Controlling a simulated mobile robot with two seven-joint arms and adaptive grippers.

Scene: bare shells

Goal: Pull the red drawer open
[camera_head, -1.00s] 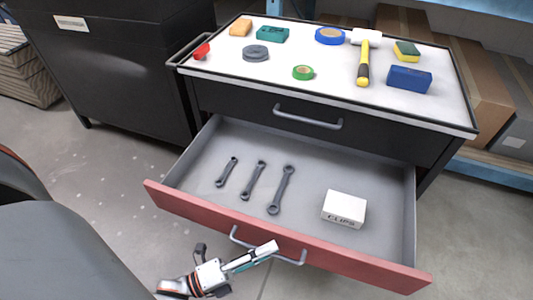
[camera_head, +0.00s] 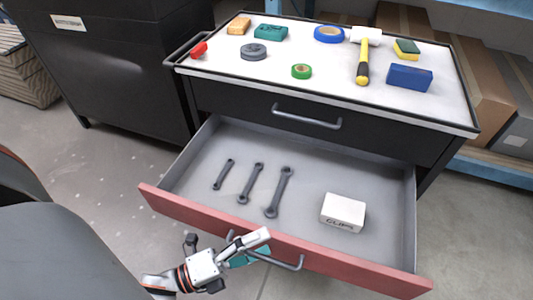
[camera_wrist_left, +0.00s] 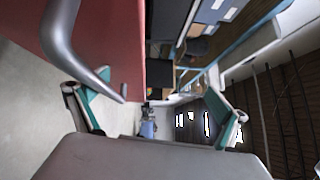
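The red drawer (camera_head: 195,210) is pulled well out of the black cabinet, and its grey inside shows. Its grey bar handle (camera_head: 287,263) is on the red front and also looms large in the left wrist view (camera_wrist_left: 62,45). My left gripper (camera_head: 258,249) is at the left part of the handle, partly covering it in the head view. Its two teal-padded fingers stand wide apart in the left wrist view (camera_wrist_left: 157,116), with the handle near the left finger. I see no grip on the bar. My right gripper is not in view.
Several wrenches (camera_head: 250,183) and a white box (camera_head: 342,212) lie in the drawer. A shut black drawer (camera_head: 310,122) is above it. The cabinet top (camera_head: 330,80) holds tape rolls, a mallet and other small items. Floor shows left of the drawer.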

